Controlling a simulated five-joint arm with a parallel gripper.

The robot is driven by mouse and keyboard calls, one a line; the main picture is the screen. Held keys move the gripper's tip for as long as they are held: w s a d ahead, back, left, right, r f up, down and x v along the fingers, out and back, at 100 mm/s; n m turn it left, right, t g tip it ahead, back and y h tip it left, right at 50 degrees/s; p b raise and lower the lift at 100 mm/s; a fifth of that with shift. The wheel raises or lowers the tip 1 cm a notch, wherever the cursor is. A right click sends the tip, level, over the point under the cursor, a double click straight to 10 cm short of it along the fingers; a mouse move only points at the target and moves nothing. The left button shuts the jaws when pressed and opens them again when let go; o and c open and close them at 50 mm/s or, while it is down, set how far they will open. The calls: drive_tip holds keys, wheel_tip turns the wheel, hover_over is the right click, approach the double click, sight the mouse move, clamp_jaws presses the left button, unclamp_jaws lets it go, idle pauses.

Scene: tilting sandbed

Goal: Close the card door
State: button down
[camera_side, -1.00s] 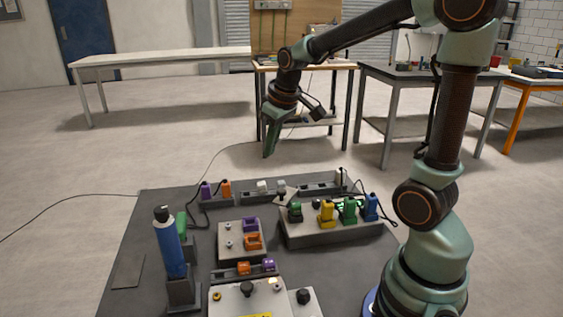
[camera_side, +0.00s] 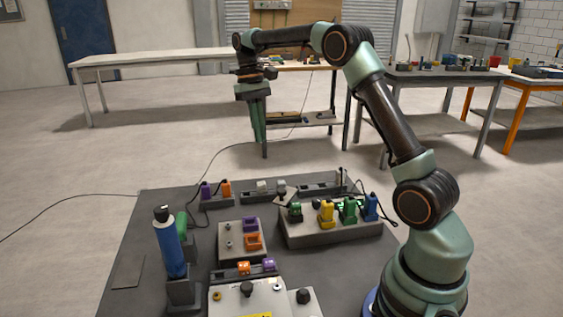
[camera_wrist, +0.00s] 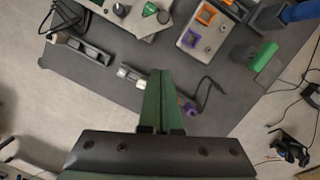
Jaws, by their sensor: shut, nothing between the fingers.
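My gripper (camera_side: 258,138) points straight down, high above the back edge of the dark board (camera_side: 130,240). It is shut and empty, touching nothing. In the wrist view its green fingers (camera_wrist: 162,85) lie together, between a small holder with pale blocks (camera_wrist: 135,76) and a purple plug (camera_wrist: 190,106). I cannot tell for sure which part is the card door. A long grey slotted holder (camera_side: 318,189) with a thin upright piece at its right end stands at the back of the board. It also shows at upper left in the wrist view (camera_wrist: 82,48).
A blue cylinder (camera_side: 168,245) stands tall at the left. Green, yellow and blue plugs (camera_side: 327,213) sit on a grey block. A plate with purple and orange sockets (camera_side: 240,241) lies mid-board. A grey box (camera_side: 225,302) is in front. Space around my gripper is clear.

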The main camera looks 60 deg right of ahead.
approach(278, 197)
drive_tip(key=w+d+f, duration=0.1)
drive_tip(key=w+f, duration=0.2)
drive_tip(key=f, duration=0.1)
drive_tip(key=shift+s+a+f, duration=0.1)
drive_tip(key=shift+s+a, duration=0.1)
drive_tip(key=shift+s, duration=0.4)
drive_tip(key=shift+s+a+f, duration=0.1)
drive_tip(key=shift+s+a, duration=0.1)
drive_tip(key=shift+s, duration=0.4)
drive_tip(key=shift+s+a+f, duration=0.1)
drive_tip(key=shift+s+a, duration=0.1)
drive_tip(key=shift+s, duration=0.4)
drive_tip(key=shift+s+n, duration=0.15)
drive_tip(key=shift+n, duration=0.55)
